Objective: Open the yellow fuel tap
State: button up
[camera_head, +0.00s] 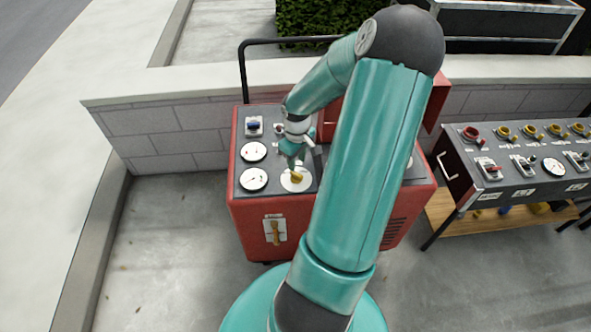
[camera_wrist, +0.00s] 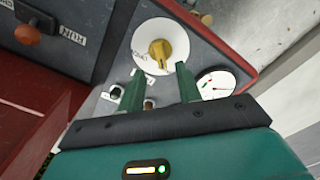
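A yellow knob (camera_head: 297,178) sits on a round white plate (camera_head: 288,185) on the grey top panel of a red machine (camera_head: 252,215). In the wrist view the yellow knob (camera_wrist: 160,50) shows at the upper middle, on its white plate (camera_wrist: 180,30) with small lettering I cannot read surely. My gripper (camera_head: 293,163) is right by the knob. In the wrist view its two green fingers (camera_wrist: 160,69) are apart with nothing between them, and the knob appears just beyond their tips. A brass-yellow lever (camera_head: 275,232) hangs on a pale plate on the machine's front. I cannot tell which one is the fuel tap.
White gauges (camera_head: 253,179) and a blue knob (camera_head: 254,125) lie left of my gripper. A black rail (camera_head: 243,75) rises at the machine's back-left corner. A second grey panel (camera_head: 520,165) with red and yellow valves stands at right. Left floor is clear.

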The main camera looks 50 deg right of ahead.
aim_at(296, 173)
notch_tip(296, 173, down, 6)
jog(key=shift+w, duration=0.1)
grip_shut()
